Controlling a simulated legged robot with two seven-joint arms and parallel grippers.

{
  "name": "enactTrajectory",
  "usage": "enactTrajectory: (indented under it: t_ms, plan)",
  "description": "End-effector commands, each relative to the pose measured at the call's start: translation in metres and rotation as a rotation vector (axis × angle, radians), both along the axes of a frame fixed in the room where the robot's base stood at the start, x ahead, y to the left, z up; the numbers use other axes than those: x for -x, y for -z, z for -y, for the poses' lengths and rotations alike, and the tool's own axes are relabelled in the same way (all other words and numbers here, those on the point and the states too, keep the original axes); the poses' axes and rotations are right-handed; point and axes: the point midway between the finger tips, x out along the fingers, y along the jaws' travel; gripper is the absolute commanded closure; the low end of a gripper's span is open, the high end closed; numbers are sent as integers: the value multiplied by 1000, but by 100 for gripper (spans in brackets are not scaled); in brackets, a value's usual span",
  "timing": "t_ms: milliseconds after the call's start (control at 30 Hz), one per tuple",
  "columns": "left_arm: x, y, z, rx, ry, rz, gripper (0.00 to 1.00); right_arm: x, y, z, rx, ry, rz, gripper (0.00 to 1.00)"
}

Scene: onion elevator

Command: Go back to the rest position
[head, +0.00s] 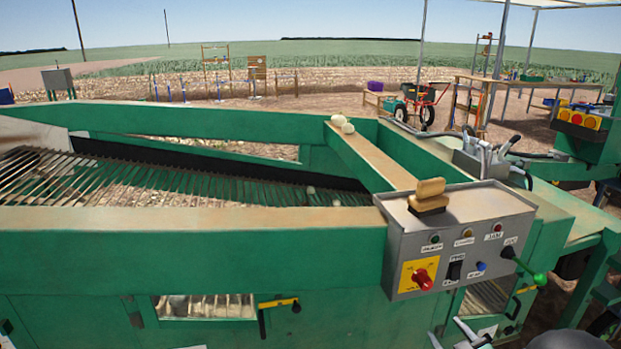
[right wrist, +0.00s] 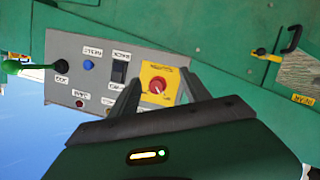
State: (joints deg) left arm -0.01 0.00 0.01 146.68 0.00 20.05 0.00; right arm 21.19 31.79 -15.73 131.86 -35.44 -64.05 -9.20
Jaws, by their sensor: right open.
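My right gripper (head: 456,337) is at the bottom edge of the head view, below the grey control box (head: 385,245); only its fingertips show there. In the right wrist view its two dark fingers (right wrist: 158,82) are spread apart with nothing between them. Beyond them, that view shows the control box (right wrist: 65,45) with the red knob (right wrist: 157,87) on its yellow plate, seen between the fingers. My left gripper is in neither view.
The green machine frame (head: 180,245) fills the foreground, with a slatted conveyor (head: 100,180) inside. A green-knobbed lever (head: 540,279) sticks out at the box's right. A brush (head: 429,196) lies on the box. Onions (head: 341,122) sit on a beam. A workbench (head: 530,83) stands behind.

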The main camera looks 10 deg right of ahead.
Motion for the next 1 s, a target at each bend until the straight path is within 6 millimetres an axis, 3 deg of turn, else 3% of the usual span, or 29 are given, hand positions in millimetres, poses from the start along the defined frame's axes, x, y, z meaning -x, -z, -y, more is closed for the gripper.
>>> enactTrajectory:
  t_ms: [67,167,333,567,600,800,900,1000]
  plan:
    - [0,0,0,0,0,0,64,4,9,-29,-64,70,-149,45]
    - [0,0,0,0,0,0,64,32,29,-67,-158,154,-364,45]
    - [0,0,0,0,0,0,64,101,52,-133,-282,234,-680,45]
    - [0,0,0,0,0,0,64,200,60,-204,-372,276,-1026,45]
    - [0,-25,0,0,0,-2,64,201,35,-204,-376,281,-1033,45]
    - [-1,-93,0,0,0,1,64,200,-31,-202,-374,282,-1032,45]
    - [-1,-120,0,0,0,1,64,200,-58,-201,-374,282,-1031,45]
    - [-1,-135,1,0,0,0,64,199,-73,-201,-374,283,-1031,45]
